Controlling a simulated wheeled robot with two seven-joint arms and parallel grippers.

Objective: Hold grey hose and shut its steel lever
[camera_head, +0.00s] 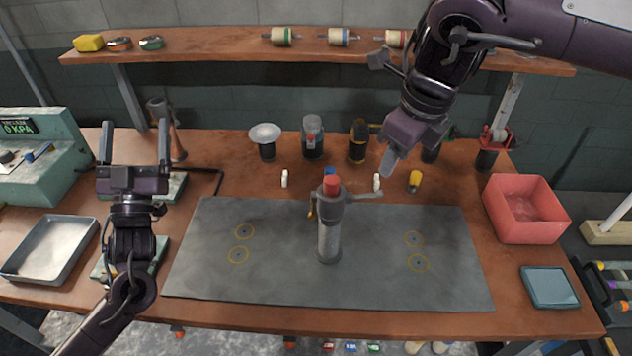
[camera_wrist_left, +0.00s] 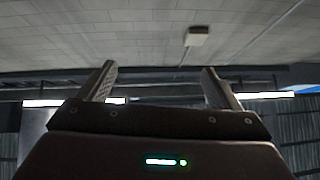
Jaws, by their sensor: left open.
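A grey hose (camera_head: 329,240) stands upright at the middle of the dark grey mat (camera_head: 270,280), with a red end (camera_head: 331,187) showing at its top. A steel lever (camera_head: 364,195) sticks out to the right from the collar near its top, roughly level. My left gripper (camera_head: 136,143) is open and empty, pointing up at the left, well away from the hose. Its two spread fingers also show in the left wrist view (camera_wrist_left: 157,85), against the ceiling. My right gripper (camera_head: 389,162) points down above and behind the lever, apart from it; its fingers overlap, so their gap is hidden.
A red bin (camera_head: 525,208) and a blue-grey tray (camera_head: 549,287) are at the right. A metal tray (camera_head: 50,250) and a green pressure unit (camera_head: 40,155) are at the left. Several fittings stand along the back, below a wooden shelf (camera_head: 230,53). The mat around the hose is clear.

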